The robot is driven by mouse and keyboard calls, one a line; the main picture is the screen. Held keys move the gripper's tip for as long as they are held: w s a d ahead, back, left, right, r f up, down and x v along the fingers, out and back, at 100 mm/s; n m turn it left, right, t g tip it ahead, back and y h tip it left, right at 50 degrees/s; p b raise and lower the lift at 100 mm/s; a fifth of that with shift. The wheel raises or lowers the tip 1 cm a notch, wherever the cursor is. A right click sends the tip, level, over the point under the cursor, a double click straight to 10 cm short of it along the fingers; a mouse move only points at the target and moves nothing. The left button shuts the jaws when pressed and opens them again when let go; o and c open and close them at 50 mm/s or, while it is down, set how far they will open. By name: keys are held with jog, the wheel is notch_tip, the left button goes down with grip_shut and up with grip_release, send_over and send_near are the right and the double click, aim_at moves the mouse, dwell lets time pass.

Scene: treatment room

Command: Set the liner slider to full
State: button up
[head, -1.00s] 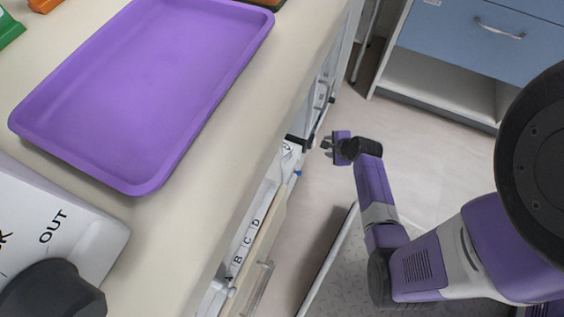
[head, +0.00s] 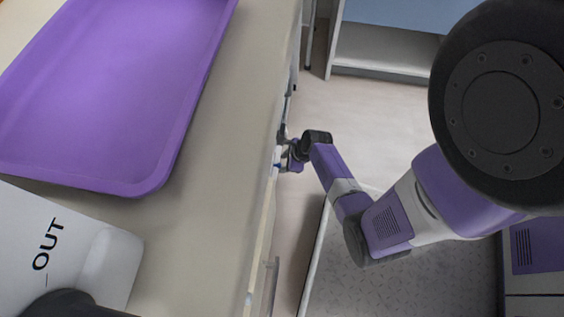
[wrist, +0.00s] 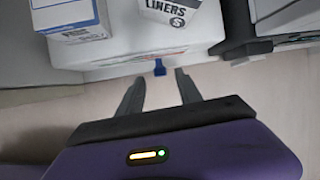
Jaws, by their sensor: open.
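In the wrist view a small blue knob (wrist: 159,67), which looks like the liner slider, sticks out from the front edge of a white drawer or bin (wrist: 130,62). A box lettered "LINERS" (wrist: 170,12) sits above it. My gripper (wrist: 159,77) is open, with one finger on each side of the knob and the tips close to it. I cannot tell whether they touch it. In the head view my gripper (head: 286,156) is at the counter's front, and a speck of blue (head: 277,165) shows beside it. The slider's scale is not readable.
The counter (head: 225,130) overhangs the drawer fronts and hides most of them. A purple tray (head: 110,95) and a white device marked "OUT" (head: 85,240) are on top. A dark part (wrist: 250,48) stands right of my fingers. Open floor (head: 375,120) lies beyond.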

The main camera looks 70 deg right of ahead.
aim_at(278, 165)
jog(key=b+x, duration=0.1)
jog(key=x, duration=0.1)
jog(key=shift+w+d+f, duration=0.1)
jog(key=shift+w+f, duration=0.05)
jog(key=shift+f, duration=0.25)
jog(key=shift+c, duration=0.2)
grip_shut()
dwell(1.0)
